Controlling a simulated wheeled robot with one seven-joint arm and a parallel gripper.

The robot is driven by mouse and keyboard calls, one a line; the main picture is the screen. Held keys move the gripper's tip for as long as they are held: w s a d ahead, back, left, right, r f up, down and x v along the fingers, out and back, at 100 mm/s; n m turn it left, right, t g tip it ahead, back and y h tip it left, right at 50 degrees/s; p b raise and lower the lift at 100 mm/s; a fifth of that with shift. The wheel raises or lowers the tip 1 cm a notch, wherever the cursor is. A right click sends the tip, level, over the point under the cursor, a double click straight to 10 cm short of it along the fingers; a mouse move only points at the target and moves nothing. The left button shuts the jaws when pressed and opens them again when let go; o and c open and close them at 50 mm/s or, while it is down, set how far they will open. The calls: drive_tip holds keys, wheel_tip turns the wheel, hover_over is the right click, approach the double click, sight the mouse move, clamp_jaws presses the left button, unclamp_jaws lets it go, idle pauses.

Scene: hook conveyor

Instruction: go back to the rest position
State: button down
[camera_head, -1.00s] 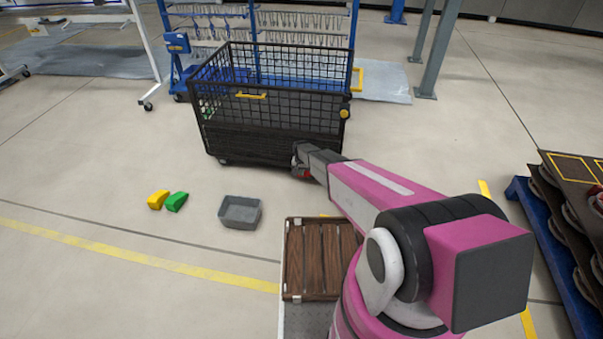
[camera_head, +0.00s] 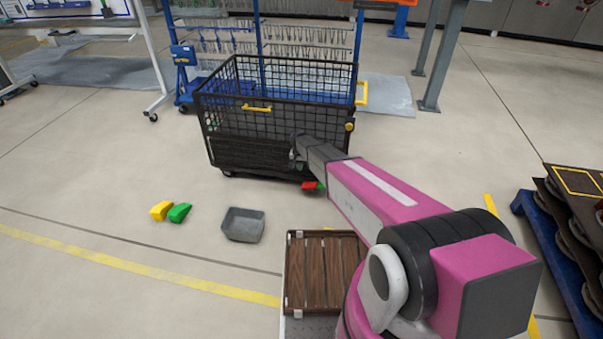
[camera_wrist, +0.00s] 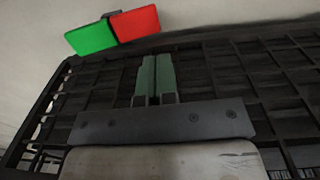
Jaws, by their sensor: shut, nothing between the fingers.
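My gripper (camera_wrist: 155,80) shows in the wrist view with its two greenish fingers together and nothing between them. In the head view my pink and grey arm reaches forward, and its end is in front of the black mesh cart (camera_head: 262,152). The fingers are too small to make out there. In the wrist view the cart's black mesh (camera_wrist: 270,65) lies behind the fingers. I cannot tell whether they touch it.
A red block (camera_head: 309,186) lies on the floor by the cart; the wrist view shows a green block (camera_wrist: 92,37) beside a red block (camera_wrist: 136,24). Yellow (camera_head: 160,211) and green (camera_head: 180,212) blocks and a grey bin (camera_head: 243,225) stand left. A pallet (camera_head: 548,235) stands right.

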drive_tip(key=shift+r, duration=0.3)
drive_tip(key=s+d+r, duration=0.7)
drive_tip(key=s+r, duration=0.2)
drive_tip(key=s, duration=0.3)
drive_tip(key=s+d+r+n, duration=0.1)
drive_tip(key=s+d+r, duration=0.6)
drive_tip(key=s+r, duration=0.3)
drive_tip(key=s+d+r+n, duration=0.1)
drive_tip(key=s+d+r, duration=0.6)
drive_tip(key=s, duration=0.8)
wheel_tip(320, 180, up, 2)
drive_tip(key=shift+r, duration=0.15)
drive_tip(key=shift+s+a, duration=0.1)
